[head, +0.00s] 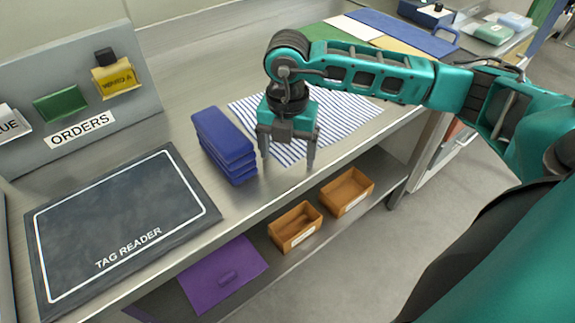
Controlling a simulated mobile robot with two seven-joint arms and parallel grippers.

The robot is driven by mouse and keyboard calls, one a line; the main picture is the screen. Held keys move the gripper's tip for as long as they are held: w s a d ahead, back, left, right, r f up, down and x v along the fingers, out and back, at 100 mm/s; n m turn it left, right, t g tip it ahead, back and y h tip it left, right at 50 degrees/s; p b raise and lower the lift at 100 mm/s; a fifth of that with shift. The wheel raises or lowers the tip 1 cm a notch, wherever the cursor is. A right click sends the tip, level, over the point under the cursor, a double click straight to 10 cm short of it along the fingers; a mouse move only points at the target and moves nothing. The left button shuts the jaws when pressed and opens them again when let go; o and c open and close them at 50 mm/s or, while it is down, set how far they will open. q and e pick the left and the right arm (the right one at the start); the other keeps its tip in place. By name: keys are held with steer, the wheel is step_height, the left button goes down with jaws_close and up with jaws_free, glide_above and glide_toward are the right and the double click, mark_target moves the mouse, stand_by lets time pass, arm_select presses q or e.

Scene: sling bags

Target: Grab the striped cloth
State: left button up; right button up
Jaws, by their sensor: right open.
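The striped cloth (345,121), white with blue stripes, lies flat on the metal counter. My right arm and gripper cover part of it. My right gripper (287,163) points down at the cloth's near left edge, with its two fingers apart and nothing seen between them. I cannot tell whether the fingertips touch the counter. My left gripper is not in view.
A stack of blue folded items (224,143) stands just left of my right gripper. A dark tag reader pad (120,225) and an orders board (75,90) are at the left. Wooden boxes (296,226) and a purple item (222,273) are on the lower shelf.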

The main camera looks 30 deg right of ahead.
steer(key=shift+f, duration=0.15)
steer(key=c, duration=0.5)
stand_by(0.3)
steer(key=c, duration=0.9)
steer(key=shift+c, duration=0.3)
jaws_close()
step_height(320, 180, up, 5)
steer(key=p, duration=0.4)
steer(key=shift+r, duration=0.2)
step_height(320, 180, up, 7)
steer(key=shift+f, duration=0.15)
